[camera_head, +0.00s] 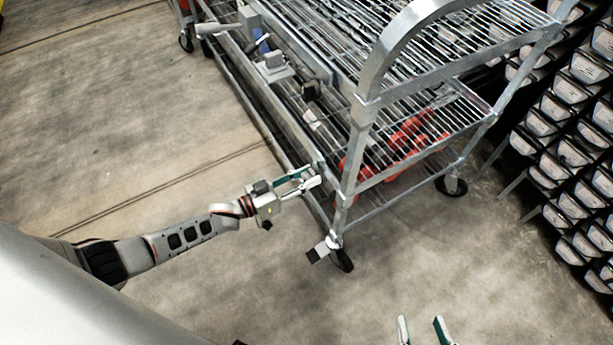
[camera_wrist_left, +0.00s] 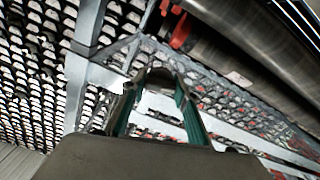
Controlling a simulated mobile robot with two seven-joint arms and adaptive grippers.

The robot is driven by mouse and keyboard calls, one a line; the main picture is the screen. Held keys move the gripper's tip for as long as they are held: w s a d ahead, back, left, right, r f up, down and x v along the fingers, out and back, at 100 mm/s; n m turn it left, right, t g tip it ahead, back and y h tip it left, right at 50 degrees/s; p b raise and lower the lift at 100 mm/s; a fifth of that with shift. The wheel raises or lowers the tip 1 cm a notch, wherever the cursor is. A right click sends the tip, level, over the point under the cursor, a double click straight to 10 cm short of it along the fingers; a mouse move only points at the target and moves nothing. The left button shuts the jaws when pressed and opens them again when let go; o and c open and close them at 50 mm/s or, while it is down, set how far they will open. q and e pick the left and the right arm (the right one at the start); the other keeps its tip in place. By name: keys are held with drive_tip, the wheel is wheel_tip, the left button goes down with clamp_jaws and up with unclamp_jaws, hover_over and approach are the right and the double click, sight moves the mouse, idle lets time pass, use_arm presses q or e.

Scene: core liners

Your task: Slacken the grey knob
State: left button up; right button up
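A grey rounded part (camera_wrist_left: 158,76) shows between and just beyond my left fingertips in the left wrist view. It may be the grey knob, but I cannot tell for sure. My left gripper (camera_head: 306,180) is at the near left corner of the metal cart (camera_head: 362,125), beside its upright post. Its green-sided fingers are spread apart, also in the left wrist view (camera_wrist_left: 155,98). Whether they touch the grey part is unclear. My right gripper (camera_head: 421,326) is open and empty above the floor at the bottom edge of the head view.
Red items (camera_head: 405,138) lie on the cart's lower shelf. A grey bracket (camera_head: 273,66) is fixed along the cart's left side. A caster (camera_head: 342,260) stands below the near corner. Racks of dark bins (camera_head: 570,150) are at the right. Floor at the left is clear.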

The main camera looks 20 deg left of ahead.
use_arm(q)
drive_tip(key=shift+o, duration=1.4)
drive_tip(key=shift+s, duration=0.1)
drive_tip(key=v, duration=1.2)
